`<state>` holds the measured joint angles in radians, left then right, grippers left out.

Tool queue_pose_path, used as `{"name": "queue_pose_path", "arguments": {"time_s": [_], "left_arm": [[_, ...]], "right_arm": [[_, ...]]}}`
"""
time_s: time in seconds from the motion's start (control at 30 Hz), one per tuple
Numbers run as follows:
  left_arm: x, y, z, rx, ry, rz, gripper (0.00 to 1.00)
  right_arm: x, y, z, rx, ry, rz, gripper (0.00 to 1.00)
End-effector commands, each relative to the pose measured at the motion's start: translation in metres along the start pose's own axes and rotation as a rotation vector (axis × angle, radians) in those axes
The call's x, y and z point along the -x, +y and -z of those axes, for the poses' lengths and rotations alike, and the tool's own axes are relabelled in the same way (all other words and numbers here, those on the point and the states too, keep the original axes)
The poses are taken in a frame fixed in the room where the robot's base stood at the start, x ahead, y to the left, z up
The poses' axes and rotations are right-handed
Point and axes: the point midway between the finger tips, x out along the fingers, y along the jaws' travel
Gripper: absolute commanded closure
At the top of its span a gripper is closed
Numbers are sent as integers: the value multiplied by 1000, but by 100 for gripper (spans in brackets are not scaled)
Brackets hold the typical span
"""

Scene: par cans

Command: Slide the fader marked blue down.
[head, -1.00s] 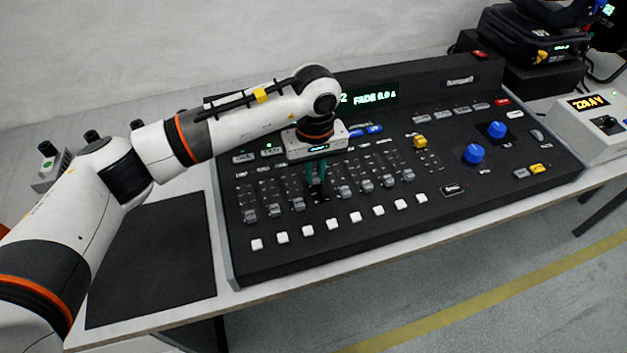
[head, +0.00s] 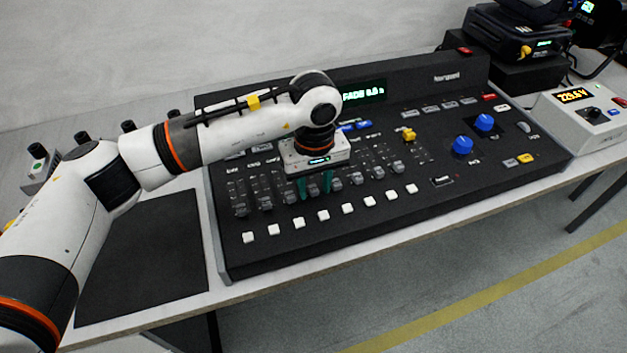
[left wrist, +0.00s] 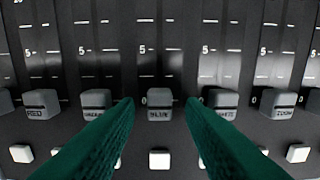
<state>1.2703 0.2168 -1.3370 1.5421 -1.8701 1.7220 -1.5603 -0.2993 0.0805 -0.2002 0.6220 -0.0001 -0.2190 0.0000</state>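The fader marked blue (left wrist: 159,103) is a grey cap in the middle of the left wrist view, with its label facing me. It sits low on its track, level with the 0 mark, in line with the caps beside it. My left gripper (head: 315,190) is over the fader row of the black console. In the left wrist view its green fingers (left wrist: 160,106) are apart, one on each side of the blue cap, with a gap on both sides. My right gripper is in neither view.
Neighbouring fader caps, one marked red (left wrist: 41,103) and one marked zoom (left wrist: 284,105), stand in the same row. White square buttons (head: 323,215) line the console's front. A yellow-capped lever (head: 408,135) and blue knobs (head: 462,145) are to the right. A dark mat (head: 140,255) lies left.

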Motion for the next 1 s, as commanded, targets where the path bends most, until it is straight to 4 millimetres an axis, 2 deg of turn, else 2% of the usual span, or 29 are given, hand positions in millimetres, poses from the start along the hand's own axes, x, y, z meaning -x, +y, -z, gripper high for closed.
{"name": "queue_pose_path", "arguments": {"time_s": [0.37,0.47,0.8,1.0], "left_arm": [[5,0,-1,1,-3,1,62],[18,0,-2,0,-6,1,62],[88,-1,0,0,-5,1,62],[114,0,0,0,-3,0,62]], "right_arm": [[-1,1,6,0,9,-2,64],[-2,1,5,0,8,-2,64],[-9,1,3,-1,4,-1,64],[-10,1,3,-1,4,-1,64]]}}
